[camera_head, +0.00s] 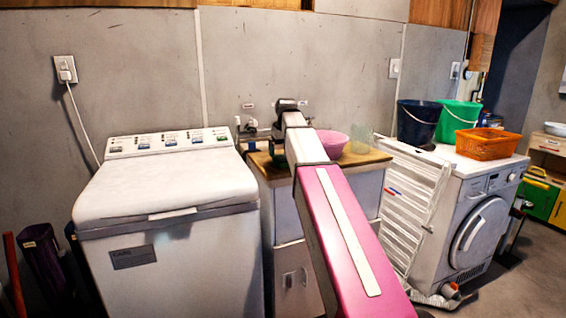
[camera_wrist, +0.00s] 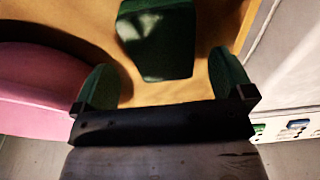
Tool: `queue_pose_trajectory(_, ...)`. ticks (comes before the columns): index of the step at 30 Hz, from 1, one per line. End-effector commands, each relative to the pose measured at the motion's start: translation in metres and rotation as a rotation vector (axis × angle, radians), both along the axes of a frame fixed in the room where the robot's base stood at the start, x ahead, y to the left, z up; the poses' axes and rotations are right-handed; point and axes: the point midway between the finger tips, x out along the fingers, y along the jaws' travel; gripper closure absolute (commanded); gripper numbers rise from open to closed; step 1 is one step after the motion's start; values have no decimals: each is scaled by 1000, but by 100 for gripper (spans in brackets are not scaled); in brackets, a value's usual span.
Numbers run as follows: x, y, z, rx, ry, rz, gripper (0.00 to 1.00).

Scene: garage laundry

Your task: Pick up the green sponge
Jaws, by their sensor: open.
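The green sponge (camera_wrist: 157,42) is a dark green block lying on the wooden countertop (camera_wrist: 205,95) in the wrist view. My gripper (camera_wrist: 160,72) is open and empty, with one dark green finger on each side of the picture. The sponge's near end lies between the lines of the two fingers, and most of it lies beyond the fingertips. I cannot tell the height of the fingers above the counter. In the head view my arm reaches over the counter, and I cannot make out the sponge or the fingers there.
A pink bowl (camera_head: 332,143) stands on the counter, close to the left finger in the wrist view. A white top-loading washer (camera_head: 165,190) stands left of the counter. A folded white rack (camera_head: 410,195) and a front-loading washer (camera_head: 478,225) stand right. A wall is behind.

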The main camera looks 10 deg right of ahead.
Motion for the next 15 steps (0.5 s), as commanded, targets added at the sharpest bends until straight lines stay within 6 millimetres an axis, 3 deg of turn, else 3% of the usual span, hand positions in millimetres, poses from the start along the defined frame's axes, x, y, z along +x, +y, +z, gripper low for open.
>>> queue_pose_trajectory(6,1,3,-30,0,1,0,1)
queue_pose_trajectory(14,2,3,-34,0,0,0,1)
queue_pose_trajectory(15,2,3,-34,0,0,0,8)
